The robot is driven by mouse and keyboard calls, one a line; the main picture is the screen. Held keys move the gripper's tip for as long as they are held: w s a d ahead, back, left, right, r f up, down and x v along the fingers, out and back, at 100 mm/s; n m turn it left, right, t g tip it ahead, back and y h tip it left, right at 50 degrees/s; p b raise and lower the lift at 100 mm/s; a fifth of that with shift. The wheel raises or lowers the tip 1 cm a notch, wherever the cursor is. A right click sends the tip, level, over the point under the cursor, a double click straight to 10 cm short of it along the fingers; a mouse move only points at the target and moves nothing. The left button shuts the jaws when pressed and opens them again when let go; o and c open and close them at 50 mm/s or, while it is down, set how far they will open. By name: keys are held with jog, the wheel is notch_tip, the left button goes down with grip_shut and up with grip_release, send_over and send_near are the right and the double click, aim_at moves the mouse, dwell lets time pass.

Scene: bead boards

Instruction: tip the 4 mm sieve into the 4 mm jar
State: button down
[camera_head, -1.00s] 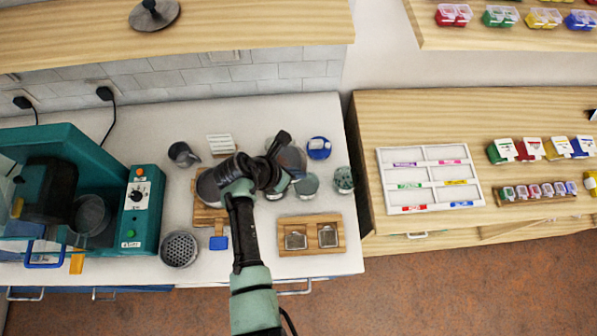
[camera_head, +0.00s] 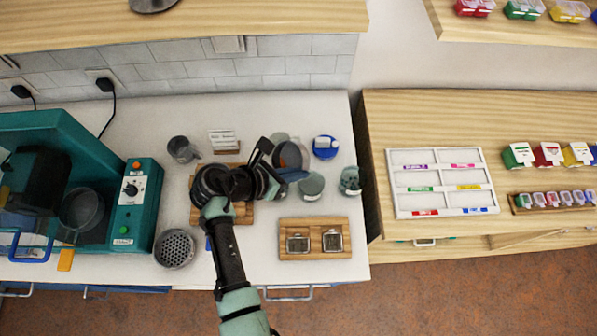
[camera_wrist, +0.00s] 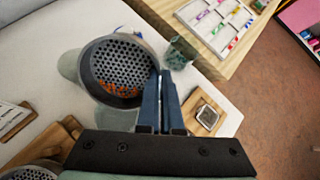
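A round grey sieve (camera_wrist: 122,70) with a perforated floor and some orange beads along its lower side fills the left middle of the wrist view. It also shows in the head view (camera_head: 289,154), over the group of jars. My gripper (camera_wrist: 165,78) has two blue fingers close together at the sieve's right rim, seemingly shut on its handle, which they hide. A glass jar (camera_wrist: 180,52) stands beyond the fingertips; in the head view it is at the right (camera_head: 350,181). Another jar with a grey-green top (camera_head: 311,185) stands nearer. Size marks are unreadable, so I cannot tell which is the 4 mm jar.
A wooden block with two square dishes (camera_head: 315,240) lies in front of the jars. A blue round container (camera_head: 325,147) stands behind. A perforated pan (camera_head: 175,249) and a teal machine (camera_head: 134,210) are at the left. A sorting tray (camera_head: 440,183) lies on the right counter.

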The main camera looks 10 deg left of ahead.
jog(key=shift+s+a+f+t+h+b, duration=0.25)
jog(key=shift+t+h+b, duration=0.35)
jog(key=shift+b, duration=1.5)
jog(key=shift+s+a+r, duration=0.1)
jog(key=shift+r, duration=0.15)
jog(key=shift+r+p, duration=0.1)
jog(key=shift+p, duration=0.3)
jog(key=shift+s+a+f+t+h, duration=0.15)
jog(key=shift+f+t+h, duration=0.05)
jog(key=shift+t+h, duration=0.1)
jog(key=shift+s+a+b, duration=0.15)
jog(key=shift+b, duration=0.4)
jog(key=shift+t+h, duration=0.4)
jog(key=shift+s+a+f+t+h+b, duration=0.2)
jog(key=shift+s+a+t+h+b, duration=0.1)
jog(key=shift+b, duration=0.45)
jog(key=shift+s+a+t+h+b, duration=0.1)
jog(key=shift+t+h+b, duration=0.2)
jog(key=shift+t+b, duration=0.15)
